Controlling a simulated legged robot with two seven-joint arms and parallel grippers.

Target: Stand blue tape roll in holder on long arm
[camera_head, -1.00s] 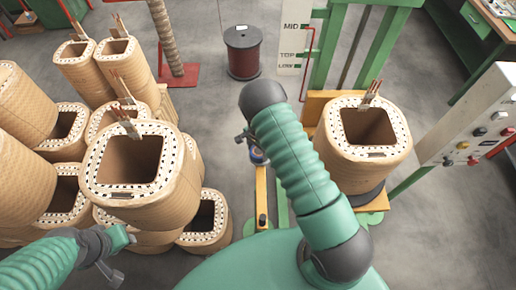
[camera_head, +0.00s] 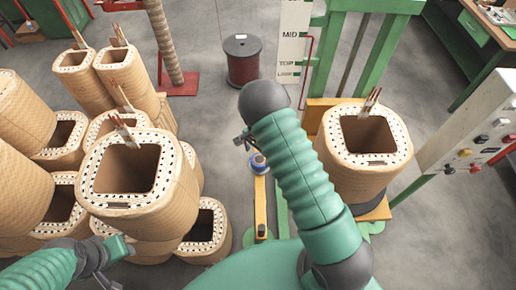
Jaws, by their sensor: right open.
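The small blue tape roll (camera_head: 258,163) is at the far end of the long yellow arm (camera_head: 261,206), left of my green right forearm. At this size I cannot make out the holder or tell whether the roll stands fully in it. My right gripper (camera_head: 243,141) is open and empty, just above and left of the roll, and looks apart from it. My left gripper (camera_head: 107,279) is low at the left, in front of the coils and far from the roll. Its jaws are too unclear to read.
Several tan coils (camera_head: 140,206) crowd the left side, close to my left arm. Another coil (camera_head: 361,181) stands right of my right forearm, by a green frame (camera_head: 383,42). A dark red wire drum (camera_head: 243,60) stands behind. A control panel (camera_head: 475,135) is at the right.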

